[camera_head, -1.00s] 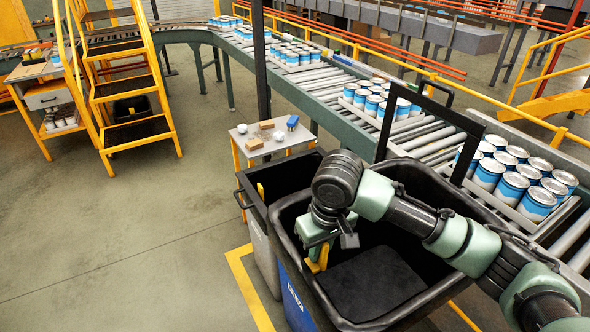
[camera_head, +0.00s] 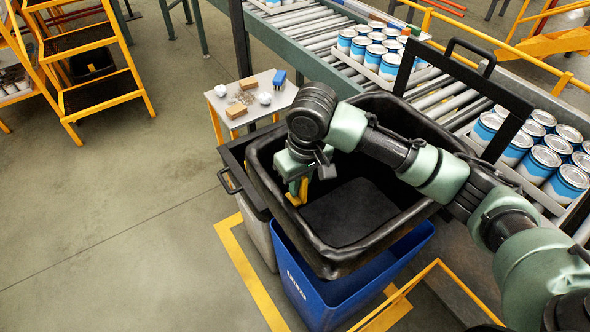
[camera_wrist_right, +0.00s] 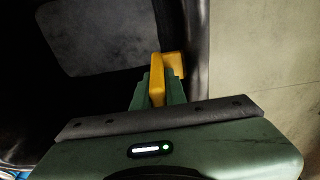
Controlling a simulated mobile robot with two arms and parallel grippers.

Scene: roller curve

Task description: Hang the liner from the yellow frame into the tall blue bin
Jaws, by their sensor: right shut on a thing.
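The black liner (camera_head: 262,172), wide and open-topped with a thick rim, is over the tall blue bin (camera_head: 312,292) in the head view. The bin's front and right edges show past the liner; I cannot tell whether the liner's rim rests on them. My right gripper (camera_head: 300,190) is inside the liner's left side, shut on a yellow grip (camera_head: 296,198). In the right wrist view the yellow grip (camera_wrist_right: 157,80) is between the fingers, beside the dark liner wall. The yellow frame (camera_head: 440,280) is a rail at the lower right. My left gripper is not in view.
A grey bin with a black top (camera_head: 232,165) stands close at the left. Behind is a small table (camera_head: 215,100) with small items. A roller conveyor (camera_head: 440,97) with trays of blue-white cans runs at the right. Open floor lies to the left.

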